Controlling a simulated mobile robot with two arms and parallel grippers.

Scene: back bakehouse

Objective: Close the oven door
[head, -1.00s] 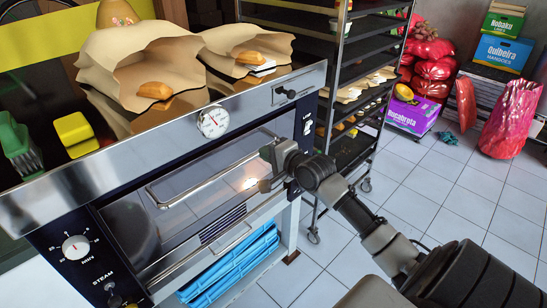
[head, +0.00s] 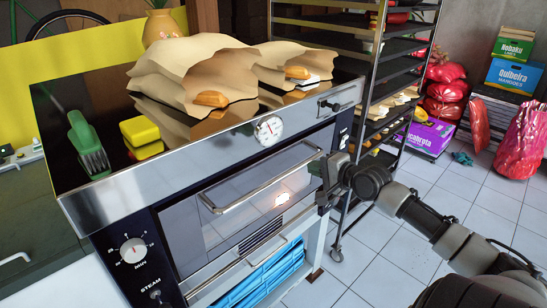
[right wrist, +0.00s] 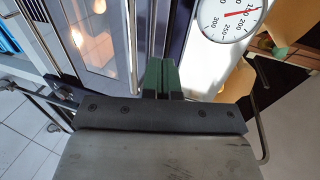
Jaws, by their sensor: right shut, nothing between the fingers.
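The oven door (head: 240,205) is a glass panel with a long metal bar handle (head: 262,180) along its top, set in the oven front below the steel ledge. It looks upright and nearly in line with the front; I cannot tell whether it is fully shut. A warm light shows in the glass. My right gripper (head: 322,168) is at the right end of the handle, shut and empty; I cannot tell whether it touches. In the right wrist view, its green fingertips (right wrist: 161,78) are together, beside the door glass (right wrist: 95,30). My left gripper is not in view.
Paper bags of bread (head: 195,80), a yellow sponge (head: 141,131) and a green-handled brush (head: 88,145) are on the oven top. A tray rack (head: 372,100) stands close behind the right arm. Blue trays (head: 265,280) sit below the oven.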

